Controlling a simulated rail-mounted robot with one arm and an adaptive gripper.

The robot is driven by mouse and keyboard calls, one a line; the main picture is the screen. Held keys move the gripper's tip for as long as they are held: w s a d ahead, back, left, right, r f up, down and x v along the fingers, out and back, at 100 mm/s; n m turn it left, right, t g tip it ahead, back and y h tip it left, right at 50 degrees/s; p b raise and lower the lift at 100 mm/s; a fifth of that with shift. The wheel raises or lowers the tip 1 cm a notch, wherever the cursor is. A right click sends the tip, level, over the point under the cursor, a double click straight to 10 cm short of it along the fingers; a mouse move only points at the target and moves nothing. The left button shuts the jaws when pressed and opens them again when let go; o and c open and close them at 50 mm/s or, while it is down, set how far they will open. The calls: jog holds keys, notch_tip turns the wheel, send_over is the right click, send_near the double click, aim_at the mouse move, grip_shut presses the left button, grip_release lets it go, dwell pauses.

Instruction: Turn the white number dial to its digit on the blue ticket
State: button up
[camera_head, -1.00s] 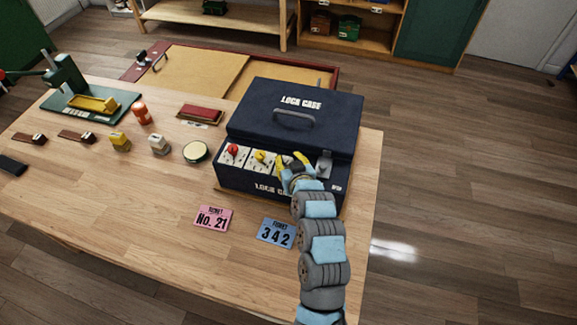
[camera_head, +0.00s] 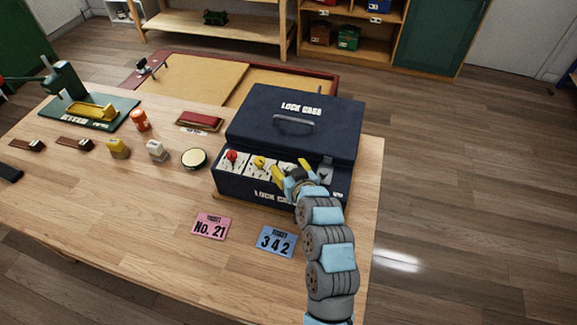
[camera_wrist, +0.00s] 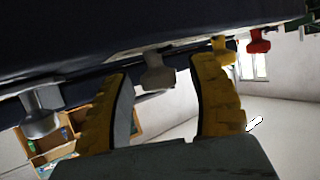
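The navy lock case (camera_head: 300,121) stands on the bench, with a row of dials along its front. The red dial (camera_head: 232,156) and yellow dial (camera_head: 260,162) show left of my gripper. My gripper (camera_head: 291,170) is open at the white dial, which it mostly hides in the head view. In the wrist view, the white dial (camera_wrist: 157,73) appears between the two yellow fingers (camera_wrist: 165,95), with space on both sides; contact is not visible. Its pointer and digits cannot be read. The blue ticket (camera_head: 277,241) in front of the case reads 3 4 2.
A grey knob (camera_head: 326,172) sits right of the dials on the case front. A pink ticket (camera_head: 211,226) lies left of the blue one. A round tin (camera_head: 194,159), stamps and a green press (camera_head: 70,84) stand further left.

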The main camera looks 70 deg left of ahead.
jog(key=shift+r, duration=0.1)
jog(key=shift+d, duration=0.1)
jog(key=shift+d+r, duration=0.15)
jog(key=shift+d, duration=0.1)
jog(key=v, duration=1.1)
jog(key=shift+d, duration=0.1)
dwell(0.6)
